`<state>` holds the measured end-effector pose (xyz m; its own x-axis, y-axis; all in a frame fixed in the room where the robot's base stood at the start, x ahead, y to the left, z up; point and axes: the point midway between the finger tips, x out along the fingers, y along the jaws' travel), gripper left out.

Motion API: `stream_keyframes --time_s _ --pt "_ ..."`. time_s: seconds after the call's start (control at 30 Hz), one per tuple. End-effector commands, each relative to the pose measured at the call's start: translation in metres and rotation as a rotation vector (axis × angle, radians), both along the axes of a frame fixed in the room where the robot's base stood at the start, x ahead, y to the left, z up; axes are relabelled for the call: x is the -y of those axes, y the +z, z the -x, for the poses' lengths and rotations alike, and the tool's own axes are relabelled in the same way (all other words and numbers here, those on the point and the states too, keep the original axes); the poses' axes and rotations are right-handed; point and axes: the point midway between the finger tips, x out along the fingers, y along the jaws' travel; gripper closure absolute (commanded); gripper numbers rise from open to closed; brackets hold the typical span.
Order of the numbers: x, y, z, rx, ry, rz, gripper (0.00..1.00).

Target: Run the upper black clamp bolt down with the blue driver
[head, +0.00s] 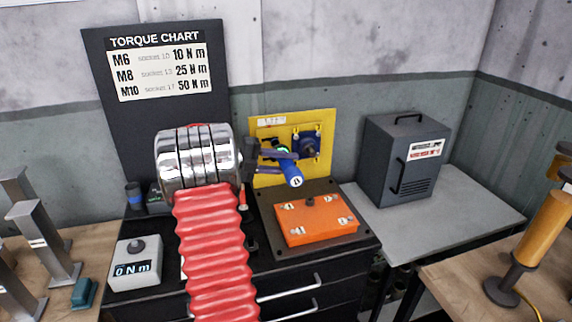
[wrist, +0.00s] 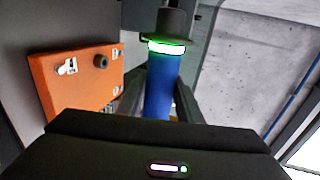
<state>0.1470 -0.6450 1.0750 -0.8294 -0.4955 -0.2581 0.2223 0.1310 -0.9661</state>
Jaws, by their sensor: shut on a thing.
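The blue driver (head: 292,174) is between the fingers of my gripper (head: 282,155), in front of the yellow panel (head: 322,172). Its numbered end faces the head camera. In the wrist view the blue driver (wrist: 160,92) stands between the two dark fingers of my gripper (wrist: 165,80), which is shut on it. A lit green-white ring (wrist: 167,46) circles its neck, below a dark head. A dark blue clamp block (head: 308,145) sits on the panel, right of the driver. I cannot make out the upper black bolt or whether the driver touches one.
An orange box (head: 312,224) lies on a black plate below the panel. A white readout box (head: 136,262) shows 0 N m at left. A grey cabinet (head: 400,165) stands right on a grey bench with free room in front. The torque chart board (head: 160,70) stands behind my arm.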

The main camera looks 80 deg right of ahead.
Motion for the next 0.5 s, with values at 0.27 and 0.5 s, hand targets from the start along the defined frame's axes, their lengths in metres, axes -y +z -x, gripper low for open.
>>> stream_keyframes --time_s 0.27,0.5 --pt "0.0024 0.0018 -0.0012 -0.001 -0.001 0.003 1.0" --pt "0.0044 0.0019 -0.0024 0.0 0.0 0.004 1.0"
